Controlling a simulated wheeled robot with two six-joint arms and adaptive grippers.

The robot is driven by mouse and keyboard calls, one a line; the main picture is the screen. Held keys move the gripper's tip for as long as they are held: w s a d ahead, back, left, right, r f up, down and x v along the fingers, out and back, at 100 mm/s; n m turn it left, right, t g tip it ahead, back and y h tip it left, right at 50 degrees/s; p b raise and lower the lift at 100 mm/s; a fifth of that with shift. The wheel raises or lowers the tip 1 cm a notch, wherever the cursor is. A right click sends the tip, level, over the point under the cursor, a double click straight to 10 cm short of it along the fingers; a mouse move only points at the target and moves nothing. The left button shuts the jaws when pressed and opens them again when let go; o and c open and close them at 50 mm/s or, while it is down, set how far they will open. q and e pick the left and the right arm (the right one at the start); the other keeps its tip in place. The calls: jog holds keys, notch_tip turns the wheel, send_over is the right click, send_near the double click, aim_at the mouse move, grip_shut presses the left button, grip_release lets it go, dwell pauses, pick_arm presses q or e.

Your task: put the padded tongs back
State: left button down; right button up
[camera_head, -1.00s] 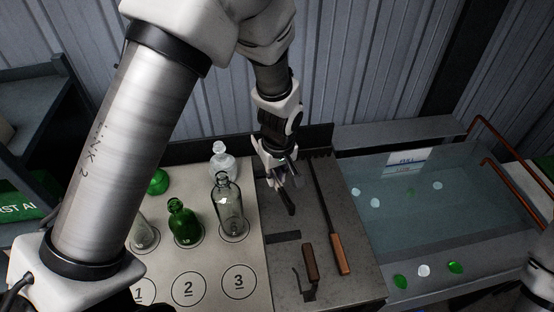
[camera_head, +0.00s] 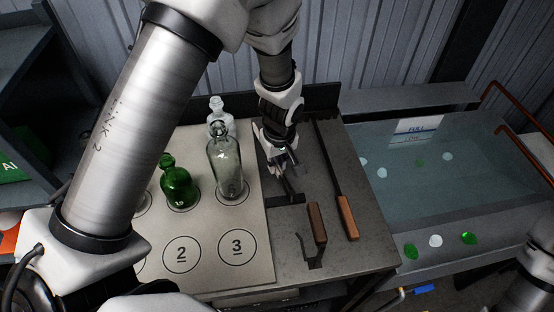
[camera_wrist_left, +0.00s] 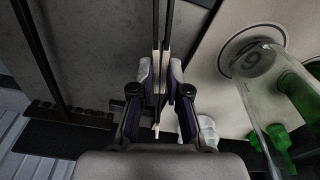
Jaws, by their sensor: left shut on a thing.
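My left gripper (camera_head: 281,167) is low over the dark grey worktop and shut on the padded tongs (camera_head: 289,188). In the left wrist view the tongs (camera_wrist_left: 156,60) show as two thin dark arms with pale strips, running between the fingers (camera_wrist_left: 158,95). In the head view their dark lower end is just above or at a short dark rectangular patch (camera_head: 286,198) on the worktop. I cannot tell whether they touch it. My right gripper is not in view.
A clear bottle (camera_head: 224,168) stands close left of the gripper, beside a green bottle (camera_head: 178,186) on the numbered board (camera_head: 212,270). A wooden-handled tool (camera_head: 316,224) and a long rod with a wooden grip (camera_head: 347,215) lie right. A water tank (camera_head: 430,185) stands further right.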

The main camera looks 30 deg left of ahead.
pick_arm(q)
jog(key=shift+f, duration=0.6)
jog(key=shift+f+b, duration=0.4)
jog(key=shift+b, duration=0.1)
jog(key=c, duration=1.2)
grip_release()
jog(key=o, duration=0.6)
jog(key=r, duration=0.8)
jog(key=s+d+r, duration=0.1)
jog(key=r, duration=0.3)
